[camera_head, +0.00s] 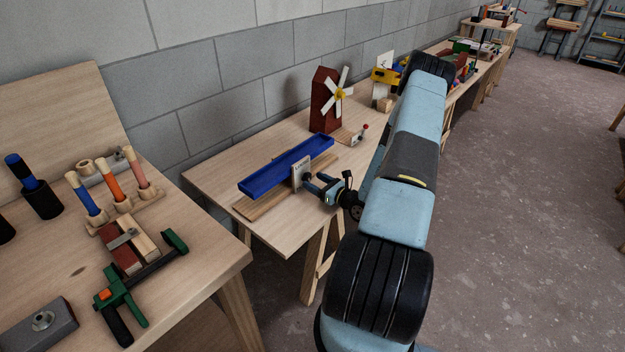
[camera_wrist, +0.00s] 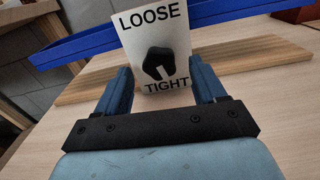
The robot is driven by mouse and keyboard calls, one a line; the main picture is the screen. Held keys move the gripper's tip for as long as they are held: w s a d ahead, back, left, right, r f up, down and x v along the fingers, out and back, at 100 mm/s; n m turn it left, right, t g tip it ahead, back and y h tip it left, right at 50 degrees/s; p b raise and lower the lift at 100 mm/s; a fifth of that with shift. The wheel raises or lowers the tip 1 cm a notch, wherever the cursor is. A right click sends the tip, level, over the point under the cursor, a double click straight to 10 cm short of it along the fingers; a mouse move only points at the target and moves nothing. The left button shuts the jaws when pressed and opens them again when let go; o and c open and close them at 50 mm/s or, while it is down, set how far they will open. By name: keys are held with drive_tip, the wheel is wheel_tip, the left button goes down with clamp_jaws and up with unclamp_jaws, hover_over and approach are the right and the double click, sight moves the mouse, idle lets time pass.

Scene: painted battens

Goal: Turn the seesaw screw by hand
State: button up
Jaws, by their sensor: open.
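The seesaw has a blue trough-like beam (camera_head: 288,167) on a wooden base (camera_head: 252,208), and a pale plate (camera_head: 297,177) stands at its middle. In the wrist view the plate (camera_wrist: 135,30) reads LOOSE at the top and TIGHT at the bottom. The black screw knob (camera_wrist: 157,63) sits on the plate between these words. My gripper (camera_wrist: 160,85) is open, its two blue fingers to the left and right of the knob and apart from it in the picture. In the head view my gripper (camera_head: 313,185) faces the plate from the right. The beam is tilted.
A red toy windmill (camera_head: 325,98) stands behind the seesaw on the same table (camera_head: 275,235). A small piece with a red-tipped lever (camera_head: 357,135) is beside it. A nearer bench at left holds tools and a green clamp (camera_head: 112,298). The floor at right is open.

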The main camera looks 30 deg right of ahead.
sight(307, 177)
drive_tip(key=shift+x, duration=1.35)
drive_tip(key=c, duration=1)
drive_tip(key=shift+c, duration=0.3)
